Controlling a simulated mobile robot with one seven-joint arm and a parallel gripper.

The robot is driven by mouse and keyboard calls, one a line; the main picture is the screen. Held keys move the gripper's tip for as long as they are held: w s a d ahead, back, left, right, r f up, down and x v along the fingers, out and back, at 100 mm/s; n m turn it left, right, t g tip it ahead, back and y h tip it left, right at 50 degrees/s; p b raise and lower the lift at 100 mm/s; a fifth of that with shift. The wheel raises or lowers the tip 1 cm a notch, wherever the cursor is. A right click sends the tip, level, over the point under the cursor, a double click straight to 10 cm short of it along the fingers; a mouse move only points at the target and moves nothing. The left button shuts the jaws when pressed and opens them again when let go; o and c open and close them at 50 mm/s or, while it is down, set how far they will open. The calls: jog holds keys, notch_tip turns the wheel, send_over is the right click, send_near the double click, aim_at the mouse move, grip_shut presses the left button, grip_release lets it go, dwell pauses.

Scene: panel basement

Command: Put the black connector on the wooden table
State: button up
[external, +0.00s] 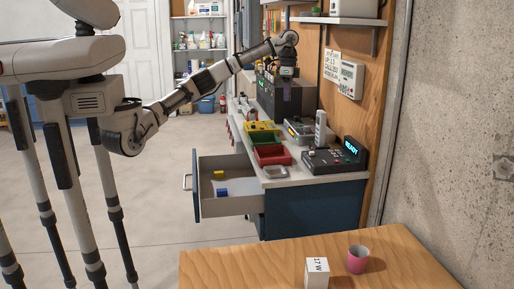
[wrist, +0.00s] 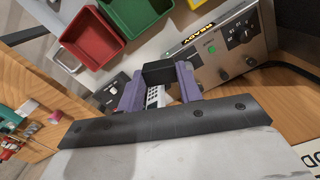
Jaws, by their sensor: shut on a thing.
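The black connector (wrist: 158,72) is a small dark block between the two purple fingertips of my gripper (wrist: 158,84) in the wrist view. The fingers are shut on it. A pale piece with dark spots shows just below it, and I cannot tell whether it belongs to the connector.
On the table stand a white box (external: 317,274) and a pink cup (external: 357,260). An open drawer (external: 225,206) juts out left. The table's left part is clear.

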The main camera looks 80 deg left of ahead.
aim_at(286, 144)
notch_tip(286, 144, down, 18)
jog(key=shift+a+r, duration=0.1)
jog(key=shift+r, duration=0.1)
jog(key=shift+f, duration=0.15)
jog(key=o, duration=1)
jog(key=shift+c, duration=0.2)
notch_tip(286, 144, up, 12)
jog(key=shift+f+b, duration=0.2)
jog(key=shift+b, duration=0.1)
jog(key=shift+r, duration=0.35)
jog(key=shift+c, duration=1.1)
